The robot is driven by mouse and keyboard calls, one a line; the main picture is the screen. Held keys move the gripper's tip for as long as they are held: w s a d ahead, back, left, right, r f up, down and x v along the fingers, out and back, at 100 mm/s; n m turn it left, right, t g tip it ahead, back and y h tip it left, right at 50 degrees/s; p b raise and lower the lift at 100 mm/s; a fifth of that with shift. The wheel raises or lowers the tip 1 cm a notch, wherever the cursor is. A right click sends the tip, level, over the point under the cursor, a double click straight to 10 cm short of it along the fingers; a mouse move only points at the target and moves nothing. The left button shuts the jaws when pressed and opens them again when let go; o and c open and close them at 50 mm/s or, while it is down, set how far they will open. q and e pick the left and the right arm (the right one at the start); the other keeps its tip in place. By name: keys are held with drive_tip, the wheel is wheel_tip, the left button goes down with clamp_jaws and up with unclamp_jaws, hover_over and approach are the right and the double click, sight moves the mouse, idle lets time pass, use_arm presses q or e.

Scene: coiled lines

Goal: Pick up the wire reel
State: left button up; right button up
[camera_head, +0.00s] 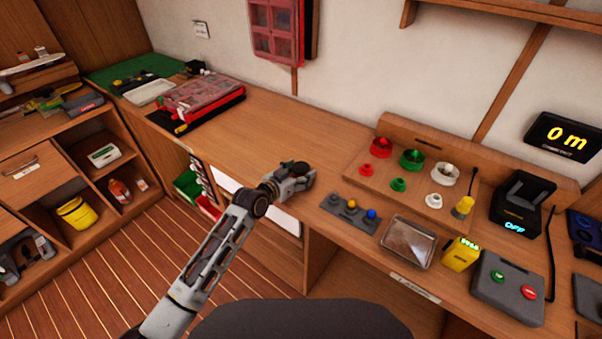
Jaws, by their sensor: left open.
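Several round pieces that look like wire reels stand on a wooden stand on the right of the bench: a red reel (380,147), a green reel (411,158) and a white reel (445,174) in the back row. A smaller red piece (366,169), green piece (398,185) and white piece (433,201) sit in front of them. I cannot tell which is the task's wire reel. My left gripper (303,176) is open over the bench's front edge, left of the stand and apart from the reels. Its fingers look empty. My right gripper is not in view.
A grey block with coloured knobs (350,213) and a clear-topped tray (408,242) lie before the stand. A yellow device (461,253) and a grey button box (507,288) are further right. The bench (290,127) behind my left gripper is clear.

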sight(299, 169)
use_arm(q)
drive_tip(key=shift+c, duration=0.4)
drive_tip(key=c, duration=0.9)
drive_tip(key=shift+c, duration=0.2)
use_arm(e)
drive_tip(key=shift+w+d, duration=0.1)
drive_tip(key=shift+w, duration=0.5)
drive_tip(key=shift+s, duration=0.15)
use_arm(q)
drive_tip(key=shift+r, duration=0.75)
wheel_tip(299, 169, up, 7)
drive_tip(key=shift+r, duration=0.8)
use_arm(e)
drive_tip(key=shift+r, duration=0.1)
